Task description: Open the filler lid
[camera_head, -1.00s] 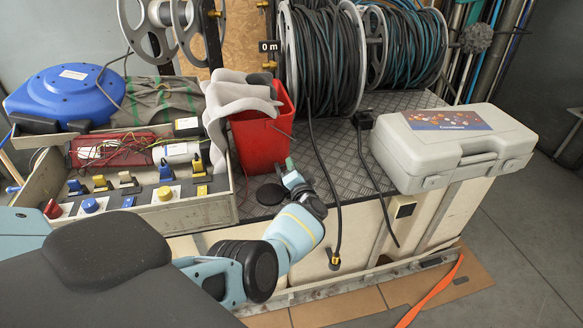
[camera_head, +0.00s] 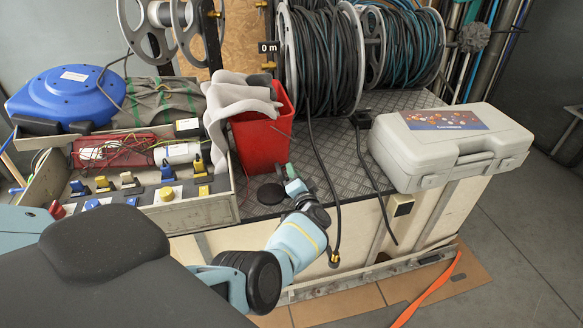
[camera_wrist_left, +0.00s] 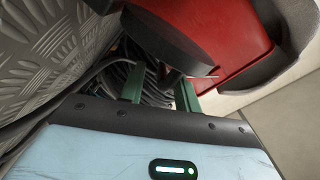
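The filler lid, a round black disc (camera_head: 270,193), lies flat on the grey checker-plate top in front of the red bin. It looks closed in the head view. In the left wrist view the lid (camera_wrist_left: 180,40) shows as a dark thick disc just beyond the fingers. My left gripper (camera_head: 292,181) is just to the right of the lid in the head view. Whether a finger touches the lid I cannot tell. My right gripper is not in view.
The red bin (camera_head: 262,138) with grey cloth stands close behind the lid. A box of switches and connectors (camera_head: 215,210) is at left. A grey case (camera_head: 450,150) sits at right. A black hose (camera_head: 325,175) hangs over the front edge near my left gripper.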

